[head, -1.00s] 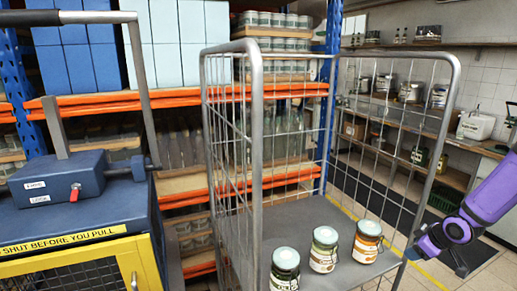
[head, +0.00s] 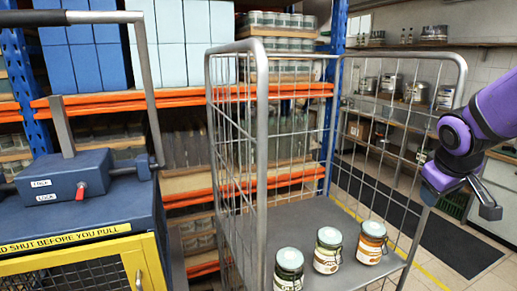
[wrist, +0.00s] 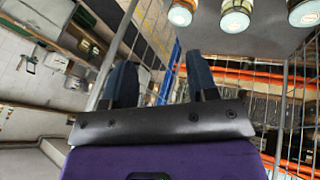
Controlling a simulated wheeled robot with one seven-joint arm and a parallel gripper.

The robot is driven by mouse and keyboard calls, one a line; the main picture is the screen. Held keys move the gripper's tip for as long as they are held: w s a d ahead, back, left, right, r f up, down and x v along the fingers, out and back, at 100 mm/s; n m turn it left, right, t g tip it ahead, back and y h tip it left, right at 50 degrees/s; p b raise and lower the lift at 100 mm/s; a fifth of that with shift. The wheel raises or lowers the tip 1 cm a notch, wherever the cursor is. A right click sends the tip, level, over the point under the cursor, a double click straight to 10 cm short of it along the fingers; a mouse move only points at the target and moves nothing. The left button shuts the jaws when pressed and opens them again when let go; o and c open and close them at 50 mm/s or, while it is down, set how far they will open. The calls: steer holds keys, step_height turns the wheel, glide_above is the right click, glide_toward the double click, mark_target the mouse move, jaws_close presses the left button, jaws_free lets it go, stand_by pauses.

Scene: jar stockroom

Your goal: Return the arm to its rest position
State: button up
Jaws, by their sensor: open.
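My purple arm reaches in from the right of the head view. My gripper (head: 490,207) hangs beside the right side of the wire cage trolley (head: 262,150), outside it and apart from the jars. In the wrist view, my gripper's two dark fingers (wrist: 162,85) stand apart with nothing between them, so it is open and empty. Three jars stand upright in a row on the trolley's grey shelf: a green-lidded jar (head: 289,270), a middle jar (head: 328,250) and an orange-labelled jar (head: 371,243). They also show at the top of the wrist view (wrist: 235,17).
A blue and yellow cart (head: 78,215) with a lock handle stands at the left. Orange-beamed racking (head: 180,103) with boxes and jars is behind. Wall shelves (head: 400,100) are at the back right. A dark mat (head: 440,235) lies on clear floor at the right.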

steer(key=s+a+r+m+y, duration=0.1)
steer(key=s+a+r, duration=0.2)
steer(key=s, duration=0.5)
steer(key=s+a+r+m+y, duration=0.1)
steer(key=s+a+r+y, duration=0.1)
steer(key=s+a+r, duration=0.2)
steer(key=s+a, duration=0.2)
steer(key=s, duration=0.2)
steer(key=shift+a+r, duration=0.15)
steer(key=shift+a, duration=0.1)
